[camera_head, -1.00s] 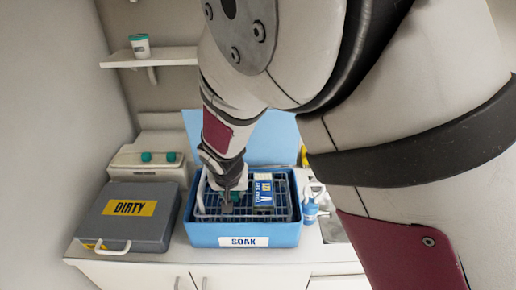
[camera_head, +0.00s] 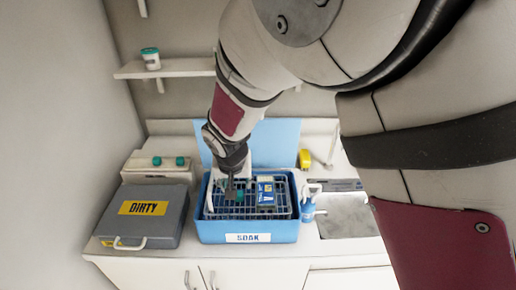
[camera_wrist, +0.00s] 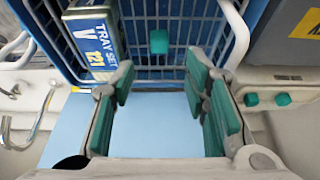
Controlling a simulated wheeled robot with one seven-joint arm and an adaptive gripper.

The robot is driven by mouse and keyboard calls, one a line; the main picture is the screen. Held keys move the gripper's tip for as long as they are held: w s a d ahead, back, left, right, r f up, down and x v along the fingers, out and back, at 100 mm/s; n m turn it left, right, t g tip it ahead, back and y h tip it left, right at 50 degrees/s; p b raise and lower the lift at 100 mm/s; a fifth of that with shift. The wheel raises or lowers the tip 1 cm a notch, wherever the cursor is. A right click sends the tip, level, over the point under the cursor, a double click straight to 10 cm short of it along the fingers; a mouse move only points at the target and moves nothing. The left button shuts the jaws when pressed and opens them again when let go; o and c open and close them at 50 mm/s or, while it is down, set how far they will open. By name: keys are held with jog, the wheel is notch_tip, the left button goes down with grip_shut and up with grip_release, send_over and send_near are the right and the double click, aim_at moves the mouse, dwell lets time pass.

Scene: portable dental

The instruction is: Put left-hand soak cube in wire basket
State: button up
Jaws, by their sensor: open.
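A green cube (camera_head: 240,196) is inside the wire basket (camera_head: 222,212), which sits in the blue tub labelled SOAK (camera_head: 248,231). In the wrist view this cube (camera_wrist: 159,41) shows against the basket's wires (camera_wrist: 207,32), beyond my fingertips and apart from them. My gripper (camera_wrist: 159,72) is open with nothing between its green-padded fingers. In the head view my gripper (camera_head: 229,190) points down over the left part of the basket. Two other green cubes, the left one (camera_head: 157,161) and the right one (camera_head: 180,161), sit on the pale box (camera_head: 145,174).
A blue TRAY SET box (camera_head: 266,192) lies in the basket's right part. A grey case labelled DIRTY (camera_head: 165,228) stands left of the tub. A shelf (camera_head: 185,67) hangs above.

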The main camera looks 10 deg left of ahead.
jog(key=p+v, duration=0.1)
jog(key=v, duration=0.2)
jog(key=shift+s+r, duration=0.15)
jog(key=shift+r, duration=0.1)
jog(key=s+d+r+m, duration=0.1)
jog(key=s+d+r, duration=0.1)
jog(key=d+r, duration=0.8)
jog(key=s+d+r+m, duration=0.1)
jog(key=s+d+r, duration=0.1)
jog(key=d+r, duration=0.8)
jog(key=s+d+r+t+h, duration=0.1)
jog(key=s+d, duration=1.5)
jog(key=s, duration=0.1)
jog(key=shift+s+r+m, duration=0.3)
jog(key=shift+s, duration=0.05)
